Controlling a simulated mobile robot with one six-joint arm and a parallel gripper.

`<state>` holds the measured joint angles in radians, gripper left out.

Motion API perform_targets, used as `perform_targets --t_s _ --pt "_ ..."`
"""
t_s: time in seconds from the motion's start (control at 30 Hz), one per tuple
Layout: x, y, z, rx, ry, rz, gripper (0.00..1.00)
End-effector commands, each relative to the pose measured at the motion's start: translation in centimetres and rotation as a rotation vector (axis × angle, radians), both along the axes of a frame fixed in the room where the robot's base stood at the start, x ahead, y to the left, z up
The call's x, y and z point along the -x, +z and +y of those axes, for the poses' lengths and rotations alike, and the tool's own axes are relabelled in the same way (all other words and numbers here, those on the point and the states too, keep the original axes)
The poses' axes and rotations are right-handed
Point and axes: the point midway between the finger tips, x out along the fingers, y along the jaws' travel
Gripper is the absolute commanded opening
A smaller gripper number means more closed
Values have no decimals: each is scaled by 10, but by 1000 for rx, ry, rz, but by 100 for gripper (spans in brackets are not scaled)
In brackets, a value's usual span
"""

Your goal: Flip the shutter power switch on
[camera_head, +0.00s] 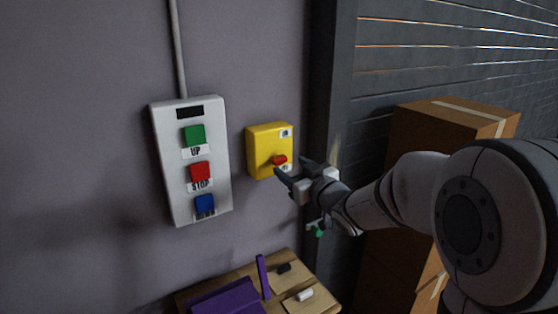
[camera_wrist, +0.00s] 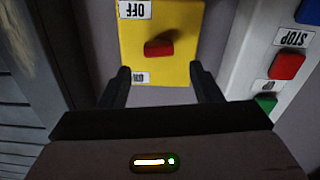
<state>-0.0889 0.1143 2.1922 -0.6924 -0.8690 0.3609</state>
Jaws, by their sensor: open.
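The power switch is a yellow box (camera_head: 262,145) on the wall with a red lever (camera_head: 279,160). In the head view the lever sits in the lower part of the box. The wrist view shows the yellow box (camera_wrist: 130,38) upside down, with the red lever (camera_wrist: 158,48) near its middle. The OFF label (camera_wrist: 135,9) is at the picture's top, and the ON label (camera_wrist: 140,78), partly hidden, is at the bottom. My gripper (camera_head: 291,167) is open and empty in front of the box. In the wrist view its fingers (camera_wrist: 160,69) are spread, with the lever between and beyond them; contact is not clear.
A grey panel (camera_head: 160,150) with UP, STOP and blue buttons is left of the switch. A dark post and slatted shutter (camera_head: 400,65) are to the right. Stacked cardboard boxes (camera_head: 420,130) stand behind my arm. A wooden table (camera_head: 325,302) with purple pieces is below.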

Motion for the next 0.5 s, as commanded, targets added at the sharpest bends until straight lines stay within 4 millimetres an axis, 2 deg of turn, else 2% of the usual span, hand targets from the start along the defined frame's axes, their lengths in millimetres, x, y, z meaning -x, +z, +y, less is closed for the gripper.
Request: perform_targets --t_s 0.23,0.5 --pt "-32 2 22 -1 0 3 58" --pt "-45 0 30 1 -2 3 58"
